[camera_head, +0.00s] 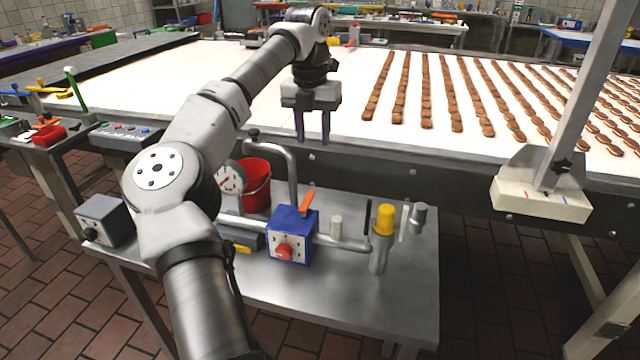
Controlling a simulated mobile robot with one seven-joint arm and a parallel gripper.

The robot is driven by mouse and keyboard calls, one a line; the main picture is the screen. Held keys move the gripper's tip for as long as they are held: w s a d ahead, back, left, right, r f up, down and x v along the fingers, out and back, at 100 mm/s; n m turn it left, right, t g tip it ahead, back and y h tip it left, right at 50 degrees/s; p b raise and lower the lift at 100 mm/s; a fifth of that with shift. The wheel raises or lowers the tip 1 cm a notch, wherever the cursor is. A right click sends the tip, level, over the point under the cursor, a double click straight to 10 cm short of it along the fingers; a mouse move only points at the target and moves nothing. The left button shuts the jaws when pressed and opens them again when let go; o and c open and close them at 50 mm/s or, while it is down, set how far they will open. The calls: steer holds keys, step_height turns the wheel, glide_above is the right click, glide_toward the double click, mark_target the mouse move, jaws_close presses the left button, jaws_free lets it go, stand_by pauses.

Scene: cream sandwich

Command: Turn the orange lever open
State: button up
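An orange lever (307,203) stands on top of a blue box (291,236), tilted up and to the right. The box is on a metal side table in front of the conveyor and has a red knob (284,252) on its front. My gripper (313,138) hangs above and behind the lever, near the conveyor's front edge, pointing down. Its two fingers are apart with nothing visible between them. It does not touch the lever. My arm comes in from the lower left.
Pipes, a round gauge (230,178), a red bucket (257,186) and a yellow-capped cylinder (384,219) surround the box on the metal table (345,290). A white conveyor (330,80) with rows of brown biscuits lies behind. The table's front right is bare.

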steer(key=p, duration=0.2)
glide_toward(310, 194)
steer(key=f, duration=0.7)
steer(key=shift+d+f, duration=0.2)
steer(key=shift+f, duration=0.1)
jaws_close()
